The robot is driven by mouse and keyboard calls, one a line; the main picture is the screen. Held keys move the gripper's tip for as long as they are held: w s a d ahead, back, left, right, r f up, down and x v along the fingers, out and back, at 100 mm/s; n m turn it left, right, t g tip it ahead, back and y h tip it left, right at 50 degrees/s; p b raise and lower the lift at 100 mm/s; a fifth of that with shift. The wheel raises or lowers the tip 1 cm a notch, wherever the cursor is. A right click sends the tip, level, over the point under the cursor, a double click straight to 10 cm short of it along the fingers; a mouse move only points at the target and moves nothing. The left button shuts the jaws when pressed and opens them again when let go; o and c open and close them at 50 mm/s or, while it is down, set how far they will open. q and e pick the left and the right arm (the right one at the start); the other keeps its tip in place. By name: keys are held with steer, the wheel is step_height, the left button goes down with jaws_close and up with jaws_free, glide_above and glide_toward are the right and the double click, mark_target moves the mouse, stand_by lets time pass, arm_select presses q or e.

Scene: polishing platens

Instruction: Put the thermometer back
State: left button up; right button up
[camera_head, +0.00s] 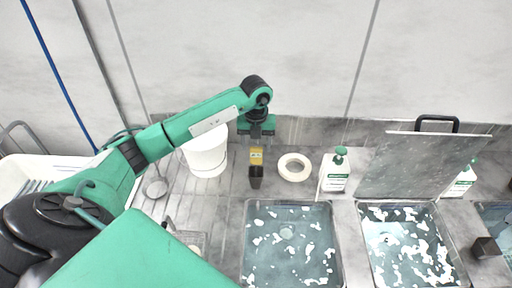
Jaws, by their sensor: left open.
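A small yellow thing (256,156), which looks like the thermometer, stands in the top of a dark holder (256,178) on the grey counter. Its lower part is hidden in the holder. My left gripper (256,134) is just behind it in the picture, open and empty. I cannot tell whether its fingers touch the yellow thing. My right gripper does not show.
A green-capped bottle (337,172) and a leaning grey panel (411,165) stand further right. Water-filled basins (291,205) lie in front.

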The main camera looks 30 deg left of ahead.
arm_select(q)
step_height(320, 180, up, 11)
steer(key=b, duration=0.3)
steer(key=shift+f, duration=0.2)
stand_by(0.4)
